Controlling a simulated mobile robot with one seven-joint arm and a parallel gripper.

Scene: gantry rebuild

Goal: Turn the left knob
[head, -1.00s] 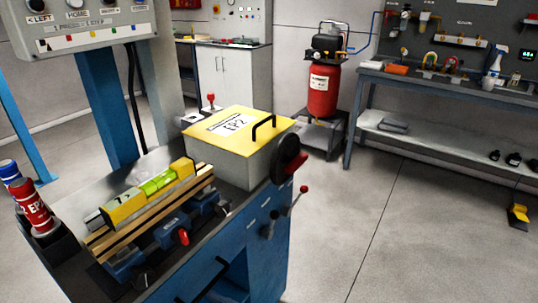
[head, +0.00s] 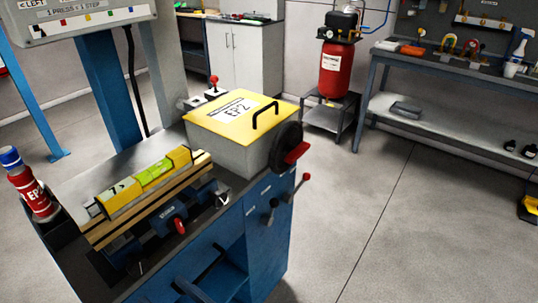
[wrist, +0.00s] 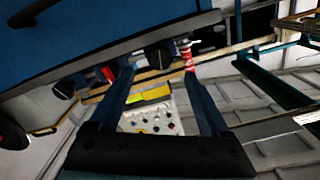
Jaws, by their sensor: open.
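The vise-like fixture on the blue bench has three knobs along its front. The left knob (head: 137,267) is dark and sits low at the fixture's left end. A red knob (head: 179,226) is in the middle and a dark right knob (head: 222,199) is at the right. In the wrist view the left knob (wrist: 158,55) appears near the red bottle, with the red knob (wrist: 107,74) and right knob (wrist: 63,90) to its left. My gripper (wrist: 160,76) is open and empty, its fingers apart below the left knob in the picture. It does not show in the head view.
A yellow level (head: 148,182) lies on the wooden strips of the fixture. A red bottle (head: 34,194) stands left of it. A yellow-lidded box (head: 235,150) stands behind right, near a black handwheel (head: 284,148). Floor right of the bench is clear.

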